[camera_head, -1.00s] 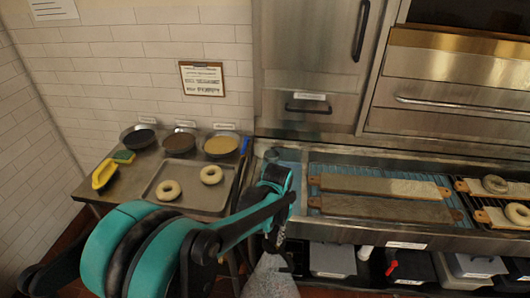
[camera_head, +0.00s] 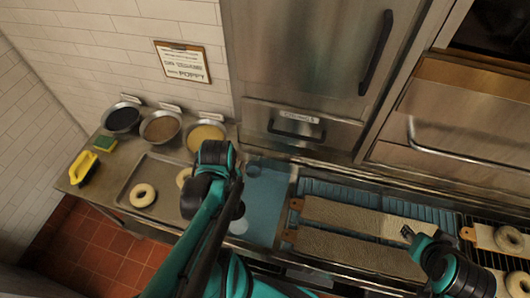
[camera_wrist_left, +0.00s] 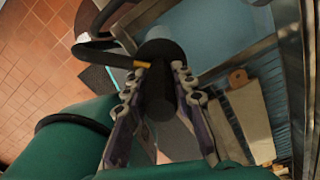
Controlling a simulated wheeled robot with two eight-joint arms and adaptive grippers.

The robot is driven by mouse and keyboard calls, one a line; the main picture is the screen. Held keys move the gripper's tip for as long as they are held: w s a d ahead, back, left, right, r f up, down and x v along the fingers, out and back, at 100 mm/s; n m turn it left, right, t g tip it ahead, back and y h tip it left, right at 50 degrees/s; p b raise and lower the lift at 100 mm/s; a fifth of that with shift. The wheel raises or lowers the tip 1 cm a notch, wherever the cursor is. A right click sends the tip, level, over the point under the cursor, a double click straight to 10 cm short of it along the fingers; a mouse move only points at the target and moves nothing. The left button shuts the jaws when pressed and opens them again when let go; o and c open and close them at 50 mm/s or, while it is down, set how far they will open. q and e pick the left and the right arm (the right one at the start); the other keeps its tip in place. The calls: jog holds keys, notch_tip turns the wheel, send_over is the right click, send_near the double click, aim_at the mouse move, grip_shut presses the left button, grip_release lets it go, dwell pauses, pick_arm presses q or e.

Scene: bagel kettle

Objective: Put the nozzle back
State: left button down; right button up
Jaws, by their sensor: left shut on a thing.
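In the left wrist view, my left gripper (camera_wrist_left: 159,76) is shut around a dark, roughly cylindrical nozzle (camera_wrist_left: 160,98). A black hose (camera_wrist_left: 98,50) with a yellow band loops beside it at upper left. In the head view, my left arm reaches up over the counter, and its gripper and the nozzle are hidden or too unclear to make out. No holder for the nozzle can be clearly identified.
A tray (camera_head: 122,196) with bagels (camera_head: 143,195) and bowls (camera_head: 160,127) stands at left. Long boards (camera_head: 350,215) lie on racks farther right. Steel doors rise behind.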

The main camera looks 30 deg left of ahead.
pick_arm(q)
jog(key=shift+w, duration=0.25)
jog(key=shift+s, duration=0.3)
jog(key=w+a+b, duration=0.1)
jog(key=w+a, duration=0.2)
jog(key=w, duration=0.7)
jog(key=w+a+b, duration=0.2)
jog(key=w+a, duration=0.1)
jog(key=w, duration=0.6)
notch_tip(320, 180, down, 7)
jog(key=shift+w+r+b, duration=0.2)
jog(key=shift+b, duration=0.25)
pick_arm(e)
jog(key=f, duration=0.3)
jog(key=shift+w+a+f, duration=0.1)
jog(key=shift+w+f, duration=0.15)
jog(key=shift+f, duration=0.05)
pick_arm(q)
jog(key=shift+s+f+b, duration=0.1)
jog(key=shift+f+b, duration=0.15)
jog(key=shift+b, duration=0.1)
jog(key=c, duration=1.3)
grip_release()
jog(key=shift+o, duration=0.2)
pick_arm(e)
jog(key=shift+f, duration=0.25)
